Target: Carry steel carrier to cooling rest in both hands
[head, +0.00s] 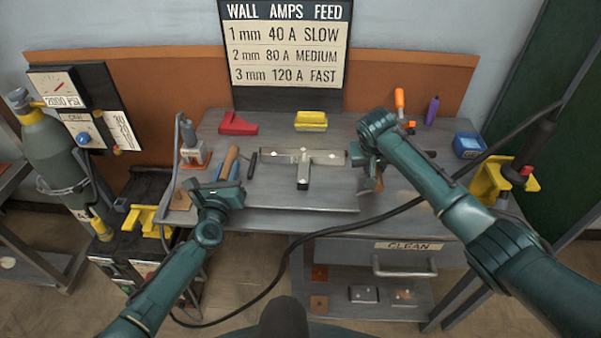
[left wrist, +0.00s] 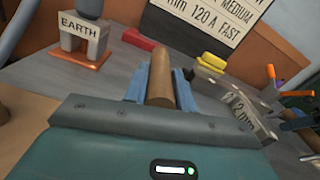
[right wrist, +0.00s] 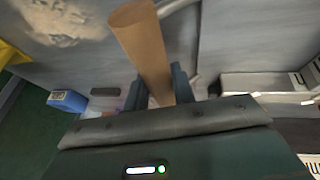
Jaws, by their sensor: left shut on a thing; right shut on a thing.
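A T-shaped grey steel piece (head: 302,160) lies level over the middle of the bench, its stem towards me. I take it for the steel carrier or its load; I cannot tell which. My left gripper (head: 229,174) is shut on a brown round handle (left wrist: 160,78) left of it. My right gripper (head: 374,166) is shut on another brown handle (right wrist: 145,45) at its right end. The links between the handles and the steel are mostly hidden. I cannot make out which thing is the cooling rest.
A red block (head: 238,124) and a yellow block (head: 311,121) stand at the bench's back. The EARTH clamp stand (head: 193,150) is at left, a blue box (head: 467,146) at right. A dark cable (head: 345,231) crosses the front. A gas cylinder (head: 52,150) stands far left.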

